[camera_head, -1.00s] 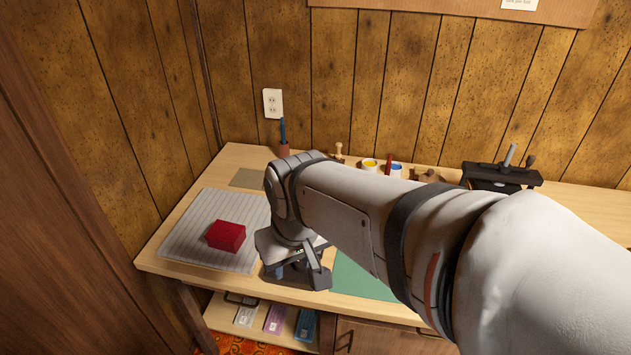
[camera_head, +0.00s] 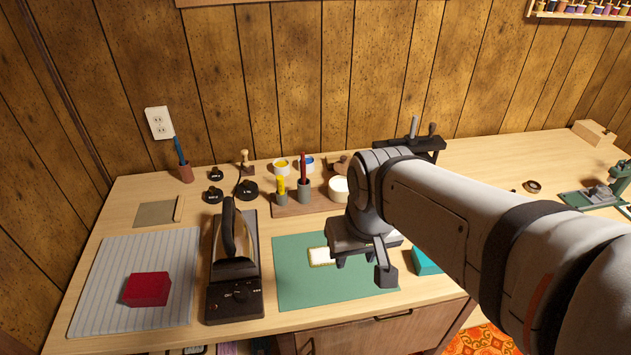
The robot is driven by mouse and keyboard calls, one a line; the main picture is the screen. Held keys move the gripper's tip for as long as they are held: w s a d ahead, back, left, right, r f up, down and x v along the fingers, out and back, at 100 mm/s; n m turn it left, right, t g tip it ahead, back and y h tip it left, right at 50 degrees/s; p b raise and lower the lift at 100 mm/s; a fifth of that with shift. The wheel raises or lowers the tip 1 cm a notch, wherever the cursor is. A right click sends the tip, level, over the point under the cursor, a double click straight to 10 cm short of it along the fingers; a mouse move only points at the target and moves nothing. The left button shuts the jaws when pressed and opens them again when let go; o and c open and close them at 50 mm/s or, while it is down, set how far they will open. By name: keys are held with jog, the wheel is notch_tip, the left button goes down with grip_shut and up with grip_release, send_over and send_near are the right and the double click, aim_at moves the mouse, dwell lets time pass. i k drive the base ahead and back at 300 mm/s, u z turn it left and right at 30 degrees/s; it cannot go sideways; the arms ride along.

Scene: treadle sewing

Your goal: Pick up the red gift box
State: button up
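The red gift box (camera_head: 148,289) sits on the striped grey mat (camera_head: 178,251) at the left front of the table. My gripper (camera_head: 364,271) points down over the right part of the green cutting mat (camera_head: 292,291), well to the right of the red box. The iron and its stand lie between them. Its fingers look apart, with nothing visible between them. My gripper and arm hide part of the table behind them.
A dark iron (camera_head: 233,240) stands on its base right of the striped mat. A teal box (camera_head: 427,261) is partly hidden by my arm. Pen cups, paint pots and black weights fill the back. A white card (camera_head: 322,256) lies on the green mat.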

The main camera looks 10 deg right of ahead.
aim_at(149, 289)
jog(key=u, duration=0.4)
jog(key=k, duration=1.05)
jog(key=u, duration=1.25)
jog(key=i, duration=1.7)
jog(key=z, duration=0.6)
